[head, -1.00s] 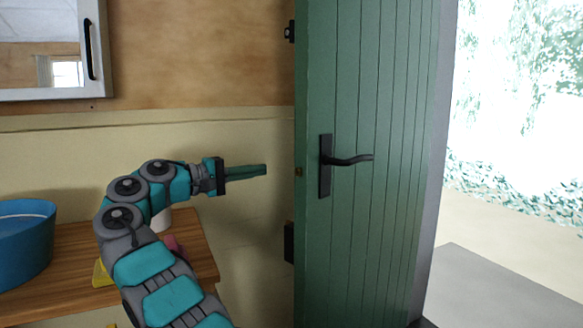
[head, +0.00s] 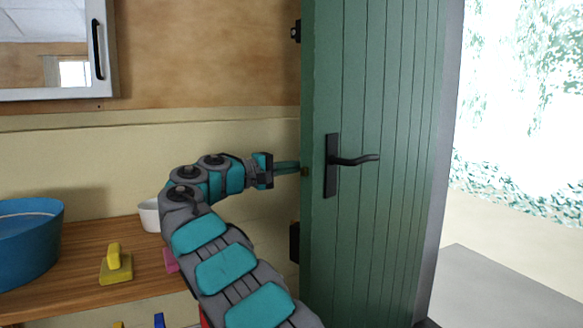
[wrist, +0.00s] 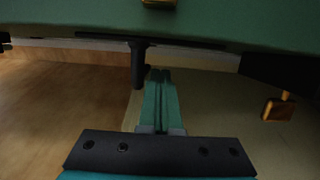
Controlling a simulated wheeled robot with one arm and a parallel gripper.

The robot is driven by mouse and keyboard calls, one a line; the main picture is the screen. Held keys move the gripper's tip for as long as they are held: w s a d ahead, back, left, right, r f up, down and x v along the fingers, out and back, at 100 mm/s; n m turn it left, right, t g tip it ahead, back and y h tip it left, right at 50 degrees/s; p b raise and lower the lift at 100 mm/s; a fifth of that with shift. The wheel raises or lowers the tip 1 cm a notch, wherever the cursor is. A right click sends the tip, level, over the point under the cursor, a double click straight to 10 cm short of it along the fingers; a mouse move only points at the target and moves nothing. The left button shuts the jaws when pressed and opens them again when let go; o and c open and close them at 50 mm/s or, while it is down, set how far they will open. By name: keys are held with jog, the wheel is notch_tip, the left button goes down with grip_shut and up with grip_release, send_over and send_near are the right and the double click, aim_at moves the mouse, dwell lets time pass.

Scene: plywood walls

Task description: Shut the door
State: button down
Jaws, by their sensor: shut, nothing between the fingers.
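The green plank door (head: 375,240) stands open, with a bright outdoor area to its right. A black lever handle (head: 352,160) is on the face toward me, near the door's left edge. My gripper (head: 298,168) is shut and empty, its fingers pointing right, with the tips at the door's left edge near handle height. In the wrist view the green door edge (wrist: 200,22) spans the top, and my shut fingers (wrist: 158,80) point up toward it. I cannot tell whether the tips touch the door.
A white-framed mirror cabinet (head: 55,50) hangs above. Bare floor (head: 500,225) lies outside the doorway.

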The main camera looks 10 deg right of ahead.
jog(key=shift+s+d, duration=0.85)
jog(key=shift+s, duration=0.25)
